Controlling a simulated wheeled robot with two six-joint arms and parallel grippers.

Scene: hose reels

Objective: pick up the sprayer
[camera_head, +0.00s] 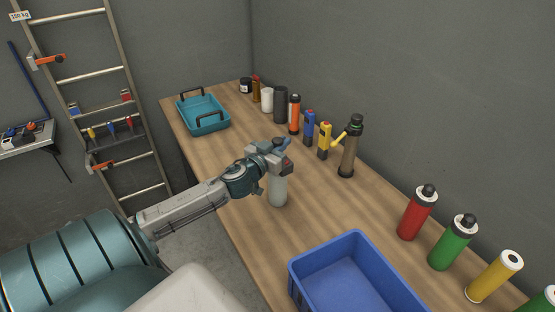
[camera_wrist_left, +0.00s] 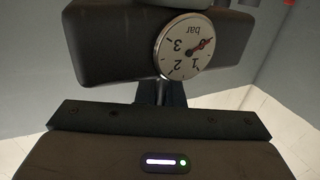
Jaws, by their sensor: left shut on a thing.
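The sprayer looks to be the pale, cloudy bottle (camera_head: 278,191) with a blue top, near the left edge of the workbench. My left gripper (camera_head: 284,160) is at its upper part and shut on it. The bottle is upright, with its lower body showing below the jaws; I cannot tell whether its base touches the bench. In the left wrist view, dark gripper parts fill the picture around a round gauge (camera_wrist_left: 185,46) marked "bar". My right gripper is not in view.
A blue crate (camera_head: 294,272) stands in front on the wooden workbench (camera_head: 240,210). A teal tray (camera_head: 181,113) is at the far end. Bottles and tools line the wall, including a brown one (camera_head: 348,160) with a yellow spout and a red canister (camera_head: 416,214). A ladder (camera_head: 140,130) leans at left.

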